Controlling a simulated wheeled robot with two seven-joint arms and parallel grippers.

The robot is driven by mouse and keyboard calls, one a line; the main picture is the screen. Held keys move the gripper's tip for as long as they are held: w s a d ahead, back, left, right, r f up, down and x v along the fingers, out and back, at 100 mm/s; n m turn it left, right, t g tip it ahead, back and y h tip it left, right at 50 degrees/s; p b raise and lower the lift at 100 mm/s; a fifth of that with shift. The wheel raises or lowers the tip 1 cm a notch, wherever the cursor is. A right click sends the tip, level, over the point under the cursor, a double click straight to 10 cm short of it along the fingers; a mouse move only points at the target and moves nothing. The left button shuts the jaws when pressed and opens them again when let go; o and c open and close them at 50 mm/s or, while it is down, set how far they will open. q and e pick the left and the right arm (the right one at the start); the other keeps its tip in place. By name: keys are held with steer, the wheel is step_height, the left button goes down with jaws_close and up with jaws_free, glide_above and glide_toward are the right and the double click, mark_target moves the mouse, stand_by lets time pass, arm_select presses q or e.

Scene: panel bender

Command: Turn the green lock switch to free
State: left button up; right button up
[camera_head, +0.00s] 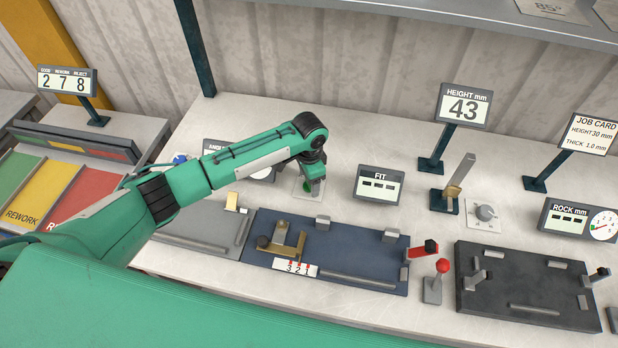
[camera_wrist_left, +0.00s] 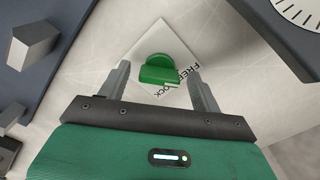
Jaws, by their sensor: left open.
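The green lock switch (camera_wrist_left: 168,72) is a round green knob with a raised grip bar on a white square plate (camera_wrist_left: 135,52). The plate carries the words FREE and LOCK, partly covered by the knob, so I cannot tell for sure which word the knob points to. My left gripper (camera_wrist_left: 158,72) is open, with one finger on each side of the knob and a visible gap to each. In the head view the left gripper (camera_head: 312,180) points down over the switch plate and mostly hides the switch. My right gripper is not in view.
A FIT display (camera_head: 380,184) stands right of the left gripper. The blue fixture plate (camera_head: 350,262) with clamps lies in front. A height display (camera_head: 463,105), a grey knob (camera_head: 485,212) and a dark fixture plate (camera_head: 520,290) are further right.

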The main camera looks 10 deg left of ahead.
arm_select(q)
step_height(320, 180, up, 14)
steer(key=b, duration=0.3)
steer(key=shift+b, duration=0.4)
steer(key=shift+f, duration=0.2)
